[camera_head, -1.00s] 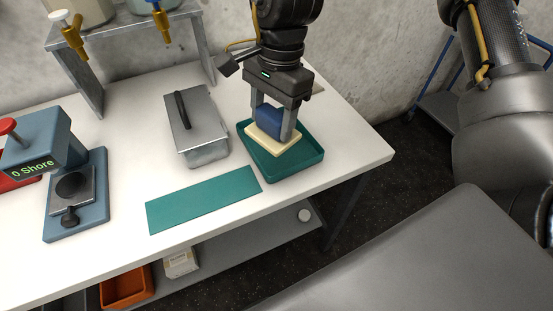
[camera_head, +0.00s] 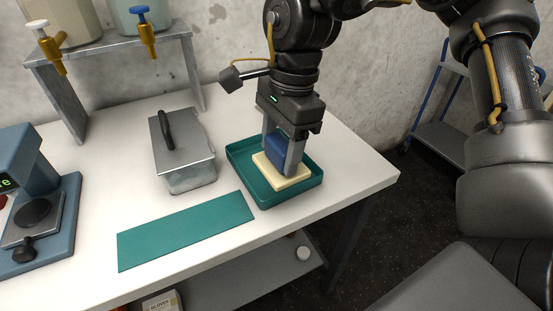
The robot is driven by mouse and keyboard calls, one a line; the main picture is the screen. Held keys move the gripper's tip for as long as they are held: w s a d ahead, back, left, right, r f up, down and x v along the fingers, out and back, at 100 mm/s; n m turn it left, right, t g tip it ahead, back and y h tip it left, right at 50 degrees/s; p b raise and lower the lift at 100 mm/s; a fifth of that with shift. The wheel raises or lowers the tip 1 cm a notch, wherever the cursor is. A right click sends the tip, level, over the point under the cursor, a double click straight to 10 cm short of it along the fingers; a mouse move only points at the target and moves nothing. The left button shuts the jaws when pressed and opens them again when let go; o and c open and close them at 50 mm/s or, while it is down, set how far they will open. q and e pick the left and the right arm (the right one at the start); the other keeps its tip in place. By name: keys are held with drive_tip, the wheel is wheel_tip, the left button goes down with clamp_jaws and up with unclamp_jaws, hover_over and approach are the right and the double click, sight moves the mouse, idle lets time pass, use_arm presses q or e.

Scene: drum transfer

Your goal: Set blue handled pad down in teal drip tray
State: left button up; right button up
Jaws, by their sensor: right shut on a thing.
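The blue handled pad has a blue block handle (camera_head: 277,153) on a flat cream pad (camera_head: 270,178). The teal drip tray (camera_head: 312,186) is on the white table near its right end. The pad is within the tray's outline, towards its front; I cannot tell whether it touches the tray floor. My right gripper (camera_head: 281,160) points down with its fingers on both sides of the blue handle, shut on it. The fingers hide part of the handle. My left gripper is not in view.
A metal lidded box (camera_head: 187,155) stands left of the tray. A flat teal mat (camera_head: 187,230) lies in front. A blue-grey gauge (camera_head: 40,215) is at the left, and a metal stand (camera_head: 110,55) with dispensers at the back. The table's right edge is close to the tray.

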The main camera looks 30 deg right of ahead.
drive_tip(key=w+d+f, duration=0.1)
drive_tip(key=w+f, duration=0.1)
drive_tip(key=w+d+f, duration=0.1)
drive_tip(key=w+f, duration=0.1)
drive_tip(key=w+d+f, duration=0.1)
drive_tip(key=w+f, duration=0.1)
drive_tip(key=shift+w, duration=0.2)
drive_tip(key=shift+w+d+f, duration=0.15)
drive_tip(key=shift+w+f, duration=0.15)
drive_tip(key=shift+f, duration=0.15)
drive_tip(key=f, duration=0.3)
drive_tip(key=shift+w+d+f, duration=0.15)
drive_tip(key=shift+w+f, duration=0.05)
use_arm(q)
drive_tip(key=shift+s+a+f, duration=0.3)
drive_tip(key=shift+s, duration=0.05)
use_arm(e)
drive_tip(key=shift+f, duration=0.2)
